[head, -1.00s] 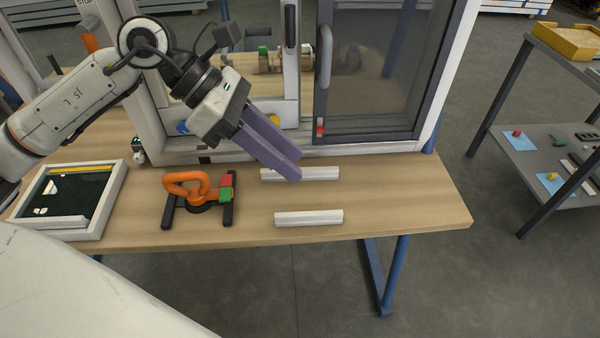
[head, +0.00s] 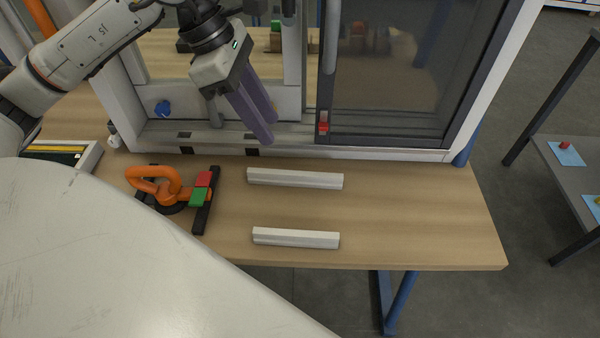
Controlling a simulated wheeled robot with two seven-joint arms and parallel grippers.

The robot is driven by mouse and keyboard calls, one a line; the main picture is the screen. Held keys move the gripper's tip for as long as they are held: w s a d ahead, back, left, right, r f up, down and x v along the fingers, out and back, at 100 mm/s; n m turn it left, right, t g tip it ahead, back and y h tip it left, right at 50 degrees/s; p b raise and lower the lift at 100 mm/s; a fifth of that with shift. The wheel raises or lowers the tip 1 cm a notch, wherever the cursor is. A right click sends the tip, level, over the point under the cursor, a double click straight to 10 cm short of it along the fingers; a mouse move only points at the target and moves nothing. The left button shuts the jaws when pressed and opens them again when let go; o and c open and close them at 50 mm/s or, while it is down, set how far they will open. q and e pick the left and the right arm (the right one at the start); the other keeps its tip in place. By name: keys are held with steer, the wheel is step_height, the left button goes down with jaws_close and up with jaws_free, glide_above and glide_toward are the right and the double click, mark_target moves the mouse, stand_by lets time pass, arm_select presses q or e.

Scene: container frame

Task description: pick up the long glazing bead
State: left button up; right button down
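Two white glazing beads lie flat and roughly parallel on the wooden table. The far bead (head: 295,179) looks the longer of the two; the near bead (head: 296,238) lies close to the table's front edge. My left gripper (head: 259,140) points down, its purple fingers above and behind the left part of the far bead, in front of the frame's lower rail. It is apart from both beads and nothing shows between its fingers. The two fingers look close together, but their gap is not clear. My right gripper is not in view.
An orange-handled suction lifter (head: 155,183) with red and green blocks stands left of the beads. The upright white frame (head: 380,152) with a dark sash (head: 390,75) rises behind them. The table (head: 420,220) is clear to the right.

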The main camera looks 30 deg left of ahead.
mark_target(295, 172)
arm_select(q)
steer(key=x, duration=0.6)
steer(key=b+x, duration=0.1)
steer(key=x, duration=0.6)
steer(key=shift+s+a, duration=0.15)
steer(key=shift+s, duration=0.05)
jaws_close()
